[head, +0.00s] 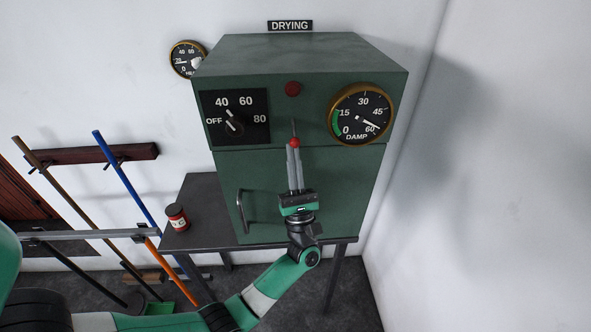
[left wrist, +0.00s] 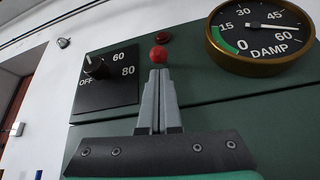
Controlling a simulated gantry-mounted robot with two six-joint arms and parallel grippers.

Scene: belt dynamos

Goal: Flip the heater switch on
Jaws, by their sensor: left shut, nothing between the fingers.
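The heater switch is a small lever with a red ball tip (head: 295,142) on the front of the green drying cabinet (head: 350,170). The ball also shows in the left wrist view (left wrist: 158,54), right at the ends of my fingers. My left gripper (head: 294,150) is shut and empty, its fingers pointing up the cabinet front at the ball. They look to be touching or very close to it; I cannot tell which. The fingers hide part of the lever. A dark red lamp (head: 292,89) sits above the switch. My right gripper is not in view.
A temperature knob (head: 234,127) is left of the switch, and a DAMP gauge (head: 361,114) is to the right. A cabinet handle (head: 243,211) and a red jar (head: 176,217) on the dark table (head: 190,236) are lower left. Long-handled tools lean on the left wall.

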